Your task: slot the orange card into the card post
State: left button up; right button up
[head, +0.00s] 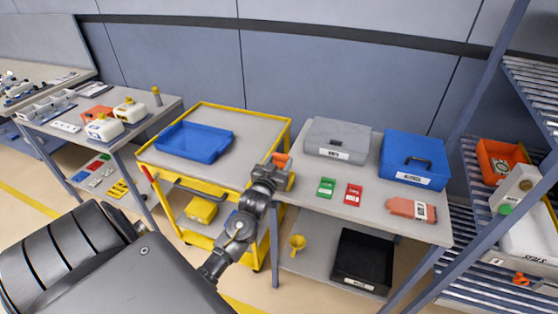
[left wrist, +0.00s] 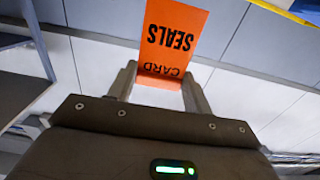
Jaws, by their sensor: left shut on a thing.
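In the head view a small orange part of the card (head: 281,158) shows above my left gripper (head: 281,172). That gripper is above the gap between the yellow cart and the right-hand table. My right gripper is not in view.
A green card (head: 326,187) and a red card (head: 353,194) lie on the right table, before a grey case (head: 338,140) and a blue case (head: 414,159). A blue tray (head: 194,142) sits on the yellow cart (head: 262,127). A metal shelf rack stands at right.

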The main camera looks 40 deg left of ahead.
pick_arm(q)
jog(key=shift+f, duration=0.3)
dwell(0.4)
jog(key=shift+p, duration=0.55)
dwell(1.1)
jog(key=shift+f+b, duration=1.95)
jog(key=shift+f, duration=0.8)
jog(key=o, duration=1)
